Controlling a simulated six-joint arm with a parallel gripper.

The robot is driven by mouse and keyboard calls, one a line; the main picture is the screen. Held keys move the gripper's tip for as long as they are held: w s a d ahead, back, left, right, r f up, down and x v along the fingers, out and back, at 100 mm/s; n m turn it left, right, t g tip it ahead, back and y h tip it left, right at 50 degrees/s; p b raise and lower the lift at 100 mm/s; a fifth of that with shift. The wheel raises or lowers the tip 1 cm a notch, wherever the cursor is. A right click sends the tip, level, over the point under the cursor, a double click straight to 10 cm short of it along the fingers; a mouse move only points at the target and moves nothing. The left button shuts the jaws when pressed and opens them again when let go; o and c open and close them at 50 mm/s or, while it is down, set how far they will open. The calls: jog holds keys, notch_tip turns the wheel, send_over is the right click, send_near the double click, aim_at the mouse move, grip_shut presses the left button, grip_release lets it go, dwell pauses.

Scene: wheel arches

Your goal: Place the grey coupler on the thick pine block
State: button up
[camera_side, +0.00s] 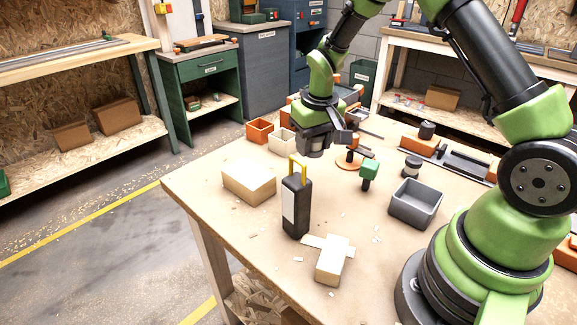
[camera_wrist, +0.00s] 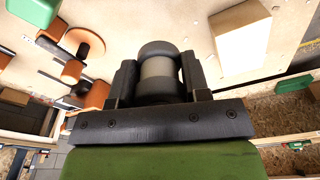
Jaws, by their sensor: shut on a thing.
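My gripper (camera_side: 316,140) is above the far part of the table in the side view, with its jaws shut on the grey coupler. In the wrist view the coupler (camera_wrist: 158,70) sits between the two fingers (camera_wrist: 158,84). It is a short round piece with dark grey ends and a paler middle band. The thick pine block (camera_side: 249,182) lies on the table, left of and nearer than my gripper in the side view. The block (camera_wrist: 240,40) shows at upper right in the wrist view, apart from the coupler. Nothing rests on its top.
A black case with a yellow handle (camera_side: 297,205) stands near the block. Pale wood pieces (camera_side: 333,262) lie in front. A grey bin (camera_side: 415,205), a green-headed piece (camera_side: 368,173), a dark banded spool (camera_side: 412,165) and an orange bin (camera_side: 259,130) stand around.

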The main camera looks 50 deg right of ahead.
aim_at(255, 177)
jog(key=w+a+r+n, duration=0.5)
jog(key=w+a+n, duration=0.2)
jog(key=w+a, duration=0.15)
jog(key=shift+n+y, duration=0.3)
jog(key=shift+y, duration=0.1)
jog(key=f, duration=0.6)
jog(key=a+f, duration=0.1)
jog(key=f, duration=0.3)
jog(key=shift+s, duration=0.35)
jog(key=shift+f, duration=0.1)
jog(key=o, duration=0.9)
